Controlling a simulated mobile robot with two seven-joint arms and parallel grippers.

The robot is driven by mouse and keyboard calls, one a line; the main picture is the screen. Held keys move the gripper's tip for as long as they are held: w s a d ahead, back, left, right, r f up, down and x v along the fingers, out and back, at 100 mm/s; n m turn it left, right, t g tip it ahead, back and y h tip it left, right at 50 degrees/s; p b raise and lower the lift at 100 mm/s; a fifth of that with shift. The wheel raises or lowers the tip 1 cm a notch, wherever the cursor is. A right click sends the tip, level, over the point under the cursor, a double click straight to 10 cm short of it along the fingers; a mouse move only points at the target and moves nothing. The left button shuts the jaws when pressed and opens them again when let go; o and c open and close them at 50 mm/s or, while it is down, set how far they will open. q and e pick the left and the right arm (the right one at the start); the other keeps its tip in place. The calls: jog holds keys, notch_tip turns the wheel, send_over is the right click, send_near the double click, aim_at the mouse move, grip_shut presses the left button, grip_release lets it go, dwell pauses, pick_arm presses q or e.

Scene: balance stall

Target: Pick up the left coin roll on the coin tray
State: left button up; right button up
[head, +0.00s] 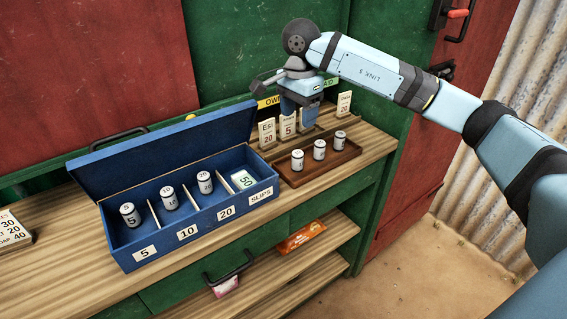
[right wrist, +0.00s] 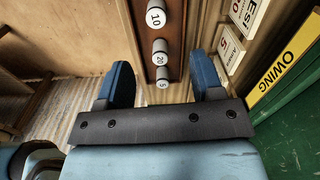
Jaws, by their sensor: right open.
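The coin tray (head: 287,178) is a dark brown wooden tray on the counter, right of the blue box, with three white coin rolls upright in a row. The left coin roll (head: 297,160) stands nearest the blue box. In the right wrist view it appears to be the top one, marked 10 (right wrist: 156,15). The middle roll (head: 319,149) and right roll (head: 340,139) stand beside it. My right gripper (head: 299,110) is open and empty, above and behind the tray, in front of the price cards. Its fingers (right wrist: 162,88) show below the row of rolls. My left gripper is out of view.
The open blue cash box (head: 200,226) stands left of the tray, with rolls in compartments 5, 10 and 20 and a slip at right. Upright price cards (head: 267,133) stand behind the tray. A yellow OWING sign (right wrist: 288,66) is on the green wall. Counter right of the tray is clear.

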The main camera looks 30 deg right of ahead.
aim_at(298, 153)
jog(key=f, duration=0.4)
jog(key=f+b, duration=0.1)
jog(key=f, duration=0.8)
jog(key=shift+s+a+f, duration=0.1)
jog(key=shift+s+f, duration=0.1)
jog(key=shift+s, duration=0.05)
jog(key=shift+c, duration=0.4)
grip_shut()
